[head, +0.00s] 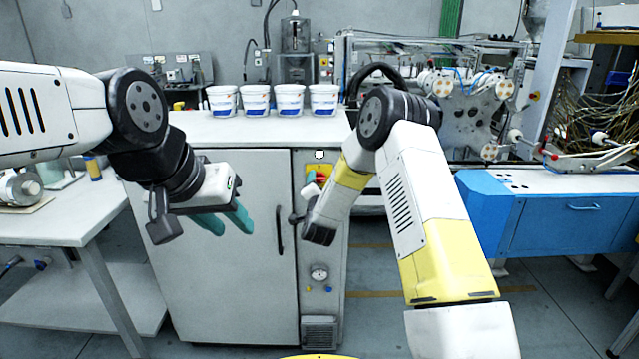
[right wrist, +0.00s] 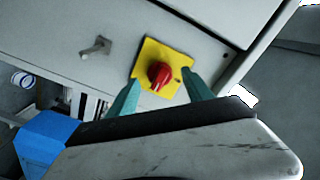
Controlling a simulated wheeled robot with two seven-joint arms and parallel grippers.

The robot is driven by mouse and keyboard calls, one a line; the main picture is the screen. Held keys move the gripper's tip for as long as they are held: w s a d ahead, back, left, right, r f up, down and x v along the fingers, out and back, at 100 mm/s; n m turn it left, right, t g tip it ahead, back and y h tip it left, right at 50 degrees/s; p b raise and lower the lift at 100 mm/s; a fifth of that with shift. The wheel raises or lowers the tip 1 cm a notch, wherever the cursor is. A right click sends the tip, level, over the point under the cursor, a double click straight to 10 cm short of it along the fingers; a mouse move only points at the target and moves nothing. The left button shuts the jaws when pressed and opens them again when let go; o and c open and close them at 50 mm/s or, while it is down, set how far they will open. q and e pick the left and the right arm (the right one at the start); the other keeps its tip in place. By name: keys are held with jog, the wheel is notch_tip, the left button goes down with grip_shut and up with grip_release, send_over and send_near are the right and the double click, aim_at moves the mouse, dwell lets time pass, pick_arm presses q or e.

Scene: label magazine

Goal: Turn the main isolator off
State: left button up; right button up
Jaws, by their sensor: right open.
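The main isolator is a red rotary knob (right wrist: 160,75) on a yellow square plate (right wrist: 172,55), on the cabinet's front panel. In the head view the yellow plate (head: 313,170) is partly hidden by my right arm. My right gripper (right wrist: 158,90) is open, with its teal fingers on either side of the red knob in the right wrist view; I cannot tell whether they touch it. My left gripper (head: 226,222) hangs in front of the cabinet door, away from the knob; its two teal fingers look apart and nothing shows between them.
The grey cabinet (head: 220,270) has a long door handle (head: 279,230), and a gauge (head: 319,272) low on its panel. A small grey handle (right wrist: 97,47) sits beside the yellow plate. Several white tubs (head: 257,100) stand on top. A blue bench (head: 560,225) is at right, a white table (head: 60,222) at left.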

jog(key=shift+w, duration=0.85)
grip_shut()
